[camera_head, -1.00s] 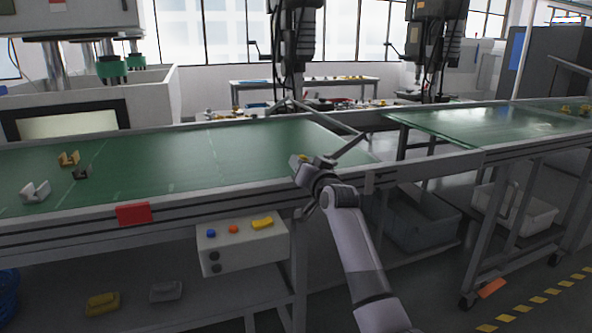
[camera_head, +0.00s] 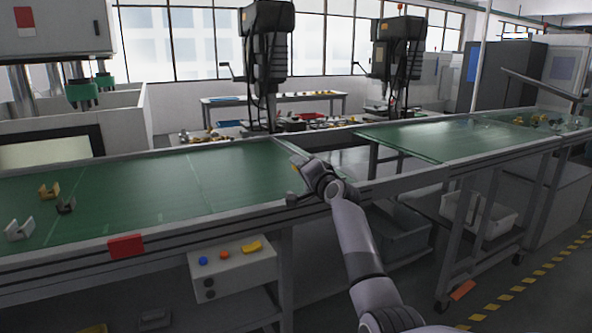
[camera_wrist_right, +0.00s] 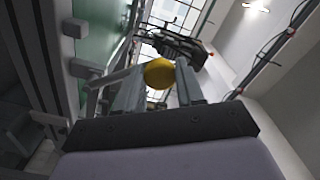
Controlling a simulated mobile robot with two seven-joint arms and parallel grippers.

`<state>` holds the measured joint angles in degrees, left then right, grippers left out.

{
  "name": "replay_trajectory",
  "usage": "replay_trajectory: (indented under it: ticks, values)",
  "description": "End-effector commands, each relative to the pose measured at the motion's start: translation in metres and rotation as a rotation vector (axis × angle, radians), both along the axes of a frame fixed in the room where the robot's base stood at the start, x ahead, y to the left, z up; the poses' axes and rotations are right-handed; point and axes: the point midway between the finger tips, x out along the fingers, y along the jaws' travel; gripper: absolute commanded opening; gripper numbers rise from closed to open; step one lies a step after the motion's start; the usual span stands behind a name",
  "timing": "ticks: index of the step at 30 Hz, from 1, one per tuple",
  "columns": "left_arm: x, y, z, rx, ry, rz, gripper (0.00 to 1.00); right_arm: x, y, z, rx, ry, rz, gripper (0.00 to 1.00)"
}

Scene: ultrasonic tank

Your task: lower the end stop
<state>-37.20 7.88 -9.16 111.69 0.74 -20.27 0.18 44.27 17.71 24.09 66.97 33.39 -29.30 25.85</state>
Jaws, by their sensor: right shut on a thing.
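My right gripper (camera_head: 298,172) is at the near end corner of the left green conveyor (camera_head: 120,190). In the right wrist view, its fingers (camera_wrist_right: 157,88) are shut on a round yellow knob (camera_wrist_right: 159,73). A bit of this yellow also shows at the fingertips in the head view (camera_head: 296,163). I take the knob to be the handle of the end stop. In the head view no raised bar stands out above the belt end now, and the gripper partly hides that corner. My left gripper is not in view.
Bracket-like parts (camera_head: 49,190) lie on the belt's left part. A control box (camera_head: 231,267) with coloured buttons hangs below the near rail, beside a red plate (camera_head: 126,245). A second conveyor (camera_head: 440,139) lies to the right, beyond a gap. Grey bins stand underneath.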

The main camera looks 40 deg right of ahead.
Motion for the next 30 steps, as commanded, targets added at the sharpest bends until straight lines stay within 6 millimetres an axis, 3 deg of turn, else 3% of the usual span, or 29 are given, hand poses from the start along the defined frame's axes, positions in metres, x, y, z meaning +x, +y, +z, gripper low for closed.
replay_trajectory:
  ticks: [16,17,19,30]
  values:
    - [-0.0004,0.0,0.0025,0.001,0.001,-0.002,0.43,-0.0008,-0.0037,0.0039,0.027,-0.01,-0.002,0.0]
    - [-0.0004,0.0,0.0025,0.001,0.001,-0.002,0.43,-0.0008,-0.0038,0.004,0.028,-0.011,-0.001,0.41]
    - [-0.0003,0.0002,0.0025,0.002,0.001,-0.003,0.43,-0.0008,-0.0039,0.004,0.027,-0.01,-0.002,0.62]
    - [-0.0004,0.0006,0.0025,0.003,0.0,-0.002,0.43,-0.0021,-0.0024,0.0021,0.025,-0.006,0.0,0.62]
